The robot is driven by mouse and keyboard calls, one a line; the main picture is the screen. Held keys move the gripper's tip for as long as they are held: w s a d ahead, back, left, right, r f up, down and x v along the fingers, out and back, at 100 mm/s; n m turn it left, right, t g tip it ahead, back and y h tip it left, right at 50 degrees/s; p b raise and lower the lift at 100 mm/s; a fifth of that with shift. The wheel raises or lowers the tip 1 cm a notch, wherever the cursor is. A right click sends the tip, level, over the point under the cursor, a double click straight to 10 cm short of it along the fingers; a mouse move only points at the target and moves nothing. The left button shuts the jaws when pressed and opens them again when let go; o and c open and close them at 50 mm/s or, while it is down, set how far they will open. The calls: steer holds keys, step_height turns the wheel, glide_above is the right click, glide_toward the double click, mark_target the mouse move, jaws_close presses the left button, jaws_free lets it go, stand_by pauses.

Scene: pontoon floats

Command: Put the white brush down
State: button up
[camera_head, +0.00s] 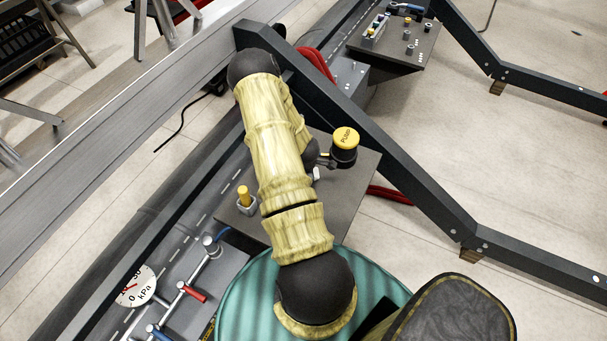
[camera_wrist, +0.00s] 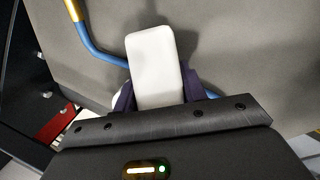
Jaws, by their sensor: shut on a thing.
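The white brush (camera_wrist: 155,62) shows in the wrist view as a pale, round-cornered block. My gripper (camera_wrist: 157,90) is shut on it, with a dark finger at each side. The brush's far end points up the picture, over a grey panel (camera_wrist: 240,55). I cannot tell whether it touches the panel, and its bristles do not show. A small white bit (camera_head: 317,174) beside the arm, above the grey panel (camera_head: 347,190), may be the brush.
A blue hose (camera_wrist: 95,48) crosses the wrist view. A pressure gauge (camera_head: 135,287) and red-handled valve (camera_head: 192,292) lie lower left.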

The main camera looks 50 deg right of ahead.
steer(key=shift+f, duration=0.3)
steer(key=shift+f, duration=0.1)
steer(key=o, duration=1.1)
steer(key=shift+f, duration=0.1)
steer(key=v, duration=1.1)
steer(key=b+v, duration=0.1)
steer(key=v, duration=0.5)
steer(key=shift+s+a, duration=0.25)
steer(key=shift+s, duration=0.15)
steer(key=shift+w, duration=0.1)
